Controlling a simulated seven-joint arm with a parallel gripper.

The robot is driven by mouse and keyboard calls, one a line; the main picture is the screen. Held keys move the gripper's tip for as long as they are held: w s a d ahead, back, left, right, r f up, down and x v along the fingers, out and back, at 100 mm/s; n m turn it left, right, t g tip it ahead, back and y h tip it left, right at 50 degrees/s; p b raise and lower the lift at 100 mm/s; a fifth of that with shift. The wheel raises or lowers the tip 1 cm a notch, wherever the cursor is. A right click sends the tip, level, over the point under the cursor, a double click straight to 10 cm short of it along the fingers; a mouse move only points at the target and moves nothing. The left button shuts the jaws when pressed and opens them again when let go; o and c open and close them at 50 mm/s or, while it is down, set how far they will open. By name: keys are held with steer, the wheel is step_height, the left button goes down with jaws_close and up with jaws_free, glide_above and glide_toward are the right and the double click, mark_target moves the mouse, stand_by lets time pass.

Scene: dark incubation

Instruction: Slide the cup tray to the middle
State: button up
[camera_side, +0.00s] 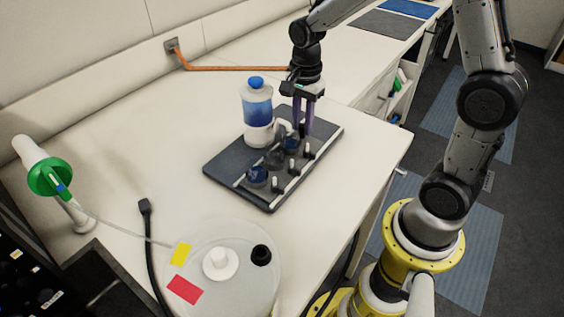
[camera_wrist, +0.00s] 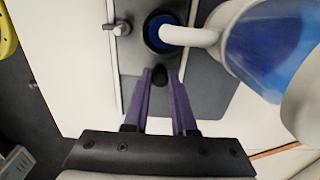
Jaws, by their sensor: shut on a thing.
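The cup tray (camera_side: 222,170) is a dark grey slab lying flat on the white bench. My gripper (camera_side: 304,132) points down at the tray's far end. In the wrist view its purple fingers (camera_wrist: 160,78) are shut on a small black knob (camera_wrist: 159,75) at the end of the cup row. One cup with blue inside (camera_wrist: 158,32) shows just ahead of the fingers. The knob is mostly hidden in the side view.
A wash bottle (camera_side: 257,100) with blue liquid stands at the tray's left edge, its spout over a cup. A round translucent lid (camera_side: 225,290), a black cable (camera_side: 148,225) and a green-and-white device (camera_side: 48,175) are nearer the camera. Bare bench lies left of the tray.

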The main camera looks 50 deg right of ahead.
steer(key=shift+d, duration=1.4)
steer(key=shift+w+d, duration=0.1)
steer(key=shift+d, duration=1.3)
steer(key=o, duration=0.7)
